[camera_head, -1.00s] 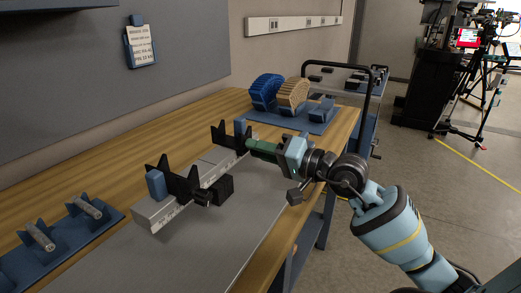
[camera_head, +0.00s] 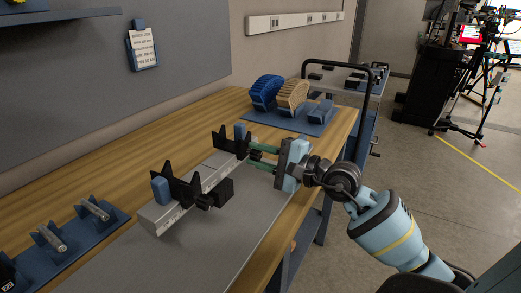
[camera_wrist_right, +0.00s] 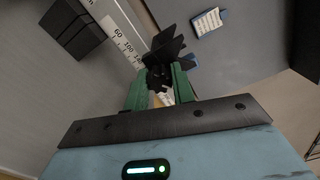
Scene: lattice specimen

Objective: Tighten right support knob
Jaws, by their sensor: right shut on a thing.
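The right support (camera_head: 225,143) is a black V-notched piece with a blue block, at the far end of the grey ruled rail (camera_head: 162,218). My right gripper (camera_head: 252,157) reaches it from the right, with green fingers on either side of its front. In the right wrist view, the right gripper (camera_wrist_right: 158,92) is shut on the small dark right support knob (camera_wrist_right: 157,76). The knob is mostly hidden by the fingers in the head view. The left support (camera_head: 185,187), also black and V-notched, stands nearer on the rail. My left gripper is not in view.
A black block (camera_head: 222,192) sits in front of the rail near the left support. A blue rack with metal rods (camera_head: 95,210) is at the left. A blue tray (camera_head: 315,127) with blue and tan pieces stands at the back. The grey mat is clear in front.

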